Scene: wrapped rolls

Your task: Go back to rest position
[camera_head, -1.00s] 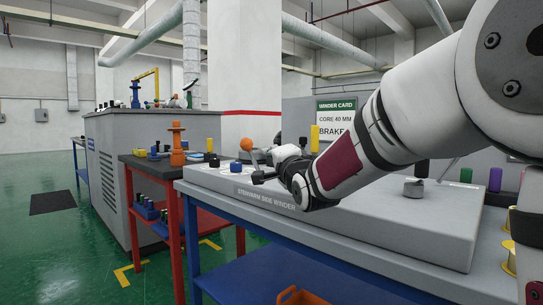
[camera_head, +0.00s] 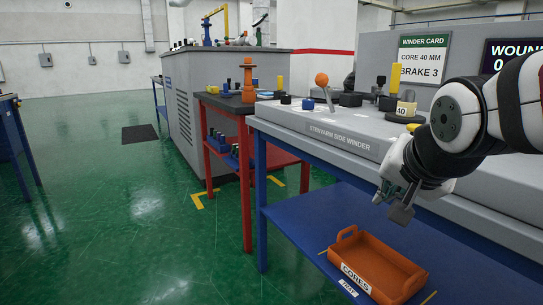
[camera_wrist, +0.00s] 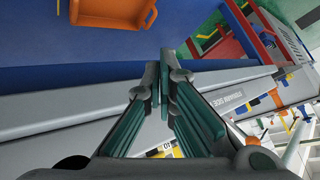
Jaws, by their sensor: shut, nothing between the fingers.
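My gripper (camera_head: 397,203) hangs off the front edge of the side winder bench in the head view, in the air above the blue lower shelf (camera_head: 345,225). In the wrist view my gripper (camera_wrist: 164,68) shows its green-padded fingers together with nothing between them. The grey side winder (camera_head: 340,143) stands behind it, with an orange-knobbed lever (camera_head: 322,80) and a yellow piece marked 40 (camera_head: 405,109) on top.
An orange tray labelled CORES (camera_head: 375,262) sits on the blue shelf below my gripper; it also shows in the wrist view (camera_wrist: 112,12). A red-legged table (camera_head: 240,104) and a grey cabinet (camera_head: 215,80) stand left. Green floor (camera_head: 100,200) is open at left.

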